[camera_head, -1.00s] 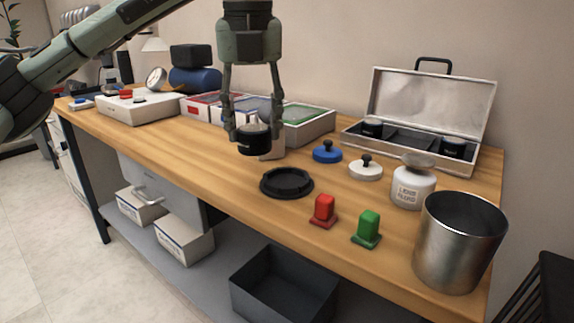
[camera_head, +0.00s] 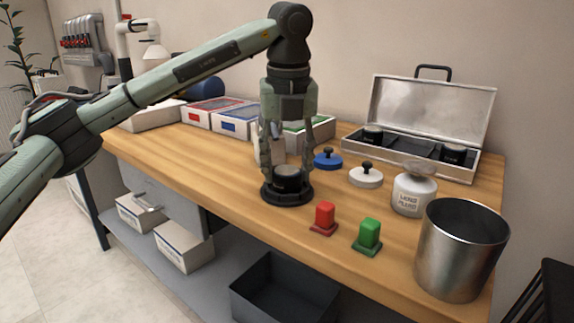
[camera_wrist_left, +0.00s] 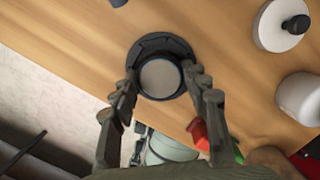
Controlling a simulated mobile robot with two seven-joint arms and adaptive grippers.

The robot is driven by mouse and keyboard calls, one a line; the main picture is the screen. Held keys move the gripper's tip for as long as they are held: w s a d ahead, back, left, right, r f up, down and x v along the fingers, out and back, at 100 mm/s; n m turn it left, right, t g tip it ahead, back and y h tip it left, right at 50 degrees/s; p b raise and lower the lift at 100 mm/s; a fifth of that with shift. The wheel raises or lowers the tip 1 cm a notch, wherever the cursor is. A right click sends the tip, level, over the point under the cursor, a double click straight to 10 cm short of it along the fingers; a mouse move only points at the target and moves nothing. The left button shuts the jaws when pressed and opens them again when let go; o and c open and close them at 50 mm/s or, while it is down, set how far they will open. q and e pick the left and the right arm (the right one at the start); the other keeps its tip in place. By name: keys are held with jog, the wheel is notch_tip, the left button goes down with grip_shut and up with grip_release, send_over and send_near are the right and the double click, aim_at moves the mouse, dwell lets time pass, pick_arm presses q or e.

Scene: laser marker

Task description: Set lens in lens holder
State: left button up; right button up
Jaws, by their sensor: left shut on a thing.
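The lens (camera_head: 288,179) is a short black cylinder, and its round glass top shows in the left wrist view (camera_wrist_left: 160,78). My left gripper (camera_head: 287,184) points straight down and is shut on the lens, one finger on each side. The lens holder (camera_head: 287,199) is a low black ring on the table, and it also shows around the lens in the left wrist view (camera_wrist_left: 165,42). The lens is upright at the holder, within its outline. I cannot tell whether it rests on the holder's floor. My right gripper is not in view.
A red block (camera_head: 324,218) and a green block (camera_head: 368,237) stand front right of the holder. A metal bin (camera_head: 460,255), a white jar (camera_head: 411,195) and blue (camera_head: 328,158) and white (camera_head: 366,176) knobbed discs are further right. An open case (camera_head: 430,115) stands behind.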

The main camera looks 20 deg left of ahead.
aim_at(288, 173)
pick_arm(q)
jog(key=shift+f, duration=0.2)
jog(key=o, duration=1.3)
jog(key=shift+c, duration=0.2)
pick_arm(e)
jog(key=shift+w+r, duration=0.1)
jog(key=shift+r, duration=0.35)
pick_arm(q)
jog(key=shift+r, duration=0.15)
jog(key=shift+r, duration=0.35)
jog(key=r, duration=0.5)
jog(key=shift+s+d+r, duration=0.1)
jog(key=shift+s+d, duration=0.05)
jog(key=shift+s, duration=0.15)
notch_tip(288, 173, up, 6)
jog(key=s+p, duration=0.1)
jog(key=shift+d, duration=0.2)
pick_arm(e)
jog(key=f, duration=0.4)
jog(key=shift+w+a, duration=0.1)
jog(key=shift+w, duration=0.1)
